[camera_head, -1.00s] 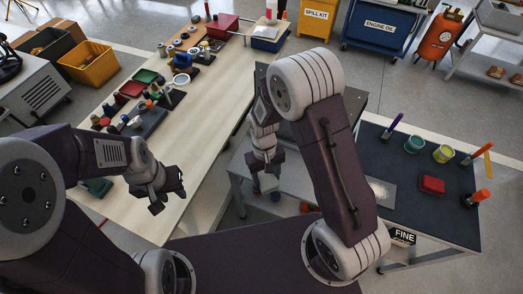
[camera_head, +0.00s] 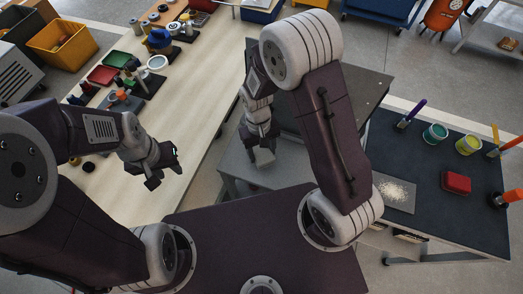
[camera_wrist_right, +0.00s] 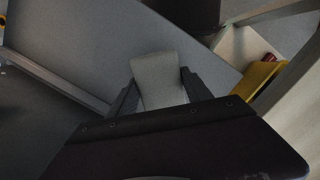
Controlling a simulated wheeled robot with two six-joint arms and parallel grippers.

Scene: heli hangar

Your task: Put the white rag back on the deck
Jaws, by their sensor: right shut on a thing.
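My right gripper (camera_head: 262,146) is shut on the white rag (camera_head: 264,158), which looks pale grey in the shade. In the right wrist view the rag (camera_wrist_right: 158,80) stands up as a flat, pale piece between the two dark fingers. The rag is over a grey flat surface (camera_head: 290,174), which looks like the deck; I cannot tell whether they touch. My left gripper (camera_head: 165,177) is open and empty, beside the front part of the long pale table.
The long pale table (camera_head: 205,95) at left holds several trays and small items. At right a dark-topped bench (camera_head: 420,165) carries a red block (camera_head: 456,182), cups, upright tools and a plate with pale grains (camera_head: 394,192). The grey surface around the rag looks clear.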

